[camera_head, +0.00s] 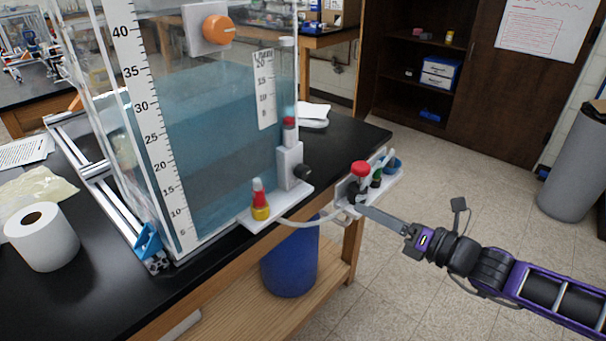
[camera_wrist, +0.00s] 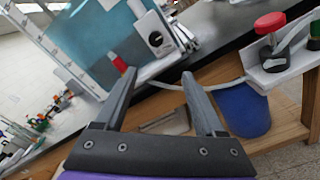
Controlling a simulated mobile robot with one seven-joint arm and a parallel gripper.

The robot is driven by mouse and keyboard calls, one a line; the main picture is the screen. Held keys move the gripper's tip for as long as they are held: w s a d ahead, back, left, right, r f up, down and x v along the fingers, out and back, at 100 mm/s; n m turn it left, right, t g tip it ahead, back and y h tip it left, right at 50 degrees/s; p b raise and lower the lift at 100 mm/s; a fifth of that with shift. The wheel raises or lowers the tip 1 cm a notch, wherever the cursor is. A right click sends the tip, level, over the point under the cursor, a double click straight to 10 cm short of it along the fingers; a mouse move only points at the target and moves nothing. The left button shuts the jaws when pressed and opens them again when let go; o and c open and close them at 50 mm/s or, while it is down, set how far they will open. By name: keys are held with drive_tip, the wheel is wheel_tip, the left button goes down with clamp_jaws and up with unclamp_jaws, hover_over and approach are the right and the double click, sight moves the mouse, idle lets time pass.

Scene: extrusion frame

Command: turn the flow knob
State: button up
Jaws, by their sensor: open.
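Several knobs are in view, and the frames do not name which is the flow knob. A black knob (camera_head: 302,172) sits on a white block (camera_head: 289,163) at the tank's lower right; in the wrist view this dark round knob (camera_wrist: 155,39) shows a white mark, beyond the gap between my fingers. A red-topped knob (camera_head: 361,168) stands on a white manifold at the table edge; it is at upper right in the wrist view (camera_wrist: 270,22). An orange knob (camera_head: 218,30) is high on the tank. My gripper (camera_head: 360,208) is open and empty, its fingers (camera_wrist: 158,74) apart.
A clear tank (camera_head: 220,110) of blue water stands on the black table (camera_head: 110,300). A pale tube (camera_head: 298,222) runs to the manifold (camera_head: 345,190). A blue bin (camera_head: 290,265) is below. A paper roll (camera_head: 42,236) is at left.

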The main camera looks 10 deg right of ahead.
drive_tip(key=r, duration=0.1)
drive_tip(key=b, duration=0.2)
approach(306, 174)
drive_tip(key=x, duration=0.9)
drive_tip(key=shift+w+a, duration=0.15)
drive_tip(key=shift+w, duration=0.1)
clamp_jaws()
